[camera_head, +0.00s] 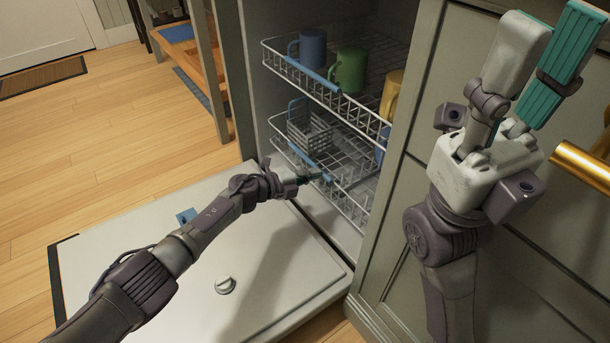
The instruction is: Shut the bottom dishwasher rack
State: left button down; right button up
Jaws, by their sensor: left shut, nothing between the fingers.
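The bottom dishwasher rack (350,207) is a wire rack with a blue front handle (295,155), low in the open dishwasher. A grey cutlery basket (311,133) stands in it. My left gripper (318,177) reaches over the lowered door to the rack's front. It is shut and empty, with its fingertips at the front wires below the handle; I cannot tell whether they touch. My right gripper (553,24) is raised in front of the cabinet at the right, open and empty, away from the rack.
The upper rack (333,97) holds a blue mug (312,48), a green mug (350,70) and a yellow mug (391,96). The dishwasher door (190,265) lies lowered in front. Cabinet fronts (490,260) with a brass handle (580,165) bound the right side.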

pick_arm(q)
jog(key=shift+w+d+r, duration=0.1)
jog(key=shift+w+r, duration=0.05)
jog(key=shift+r, duration=0.3)
jog(key=f+v, duration=0.1)
jog(key=v, duration=1.1)
